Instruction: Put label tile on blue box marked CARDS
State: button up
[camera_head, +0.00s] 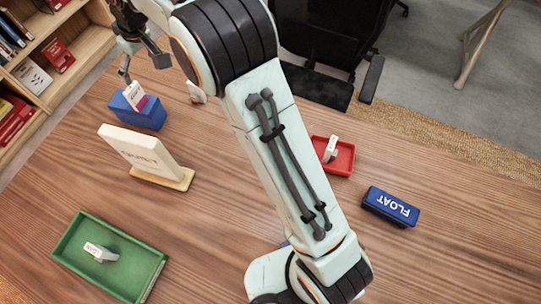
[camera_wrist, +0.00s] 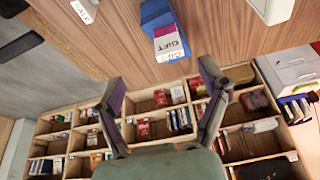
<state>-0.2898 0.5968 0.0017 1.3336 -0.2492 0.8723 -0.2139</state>
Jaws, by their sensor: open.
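A white label tile (camera_head: 134,92) with a magenta end rests on a blue box (camera_head: 143,119) at the left of the table. In the wrist view the tile reads GIFT (camera_wrist: 170,43) and overlaps the end of the blue box (camera_wrist: 155,13). No CARDS marking is readable on that box. My gripper (camera_head: 144,70) is open and close to the box, apart from the tile. In the wrist view my gripper's fingers (camera_wrist: 160,73) are spread with nothing between them. Another blue box (camera_head: 390,207), at the right, is marked FLOAT.
A cream sign on a stand (camera_head: 143,152) is in front of the blue box. A green tray (camera_head: 70,243) holds a tile marked LOAN (camera_head: 100,252). A red tray (camera_head: 345,161) holds a white tile (camera_head: 330,149). A small white tile (camera_head: 197,92) lies near the far edge.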

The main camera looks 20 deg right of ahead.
jog(key=s+d+r+m+h, duration=0.15)
jog(key=s+d+r, duration=0.25)
jog(key=s+d, duration=0.45)
jog(key=s+d+f+m+g, duration=0.1)
jog(key=s+d, duration=0.3)
jog(key=s, duration=0.9)
jog(key=s+d+f+m+g, duration=0.2)
jog(key=s+d+m, duration=0.2)
jog(key=s, duration=0.9)
jog(key=shift+s+d+h, duration=0.3)
jog(key=shift+d+h, duration=0.05)
jog(key=shift+d, duration=0.05)
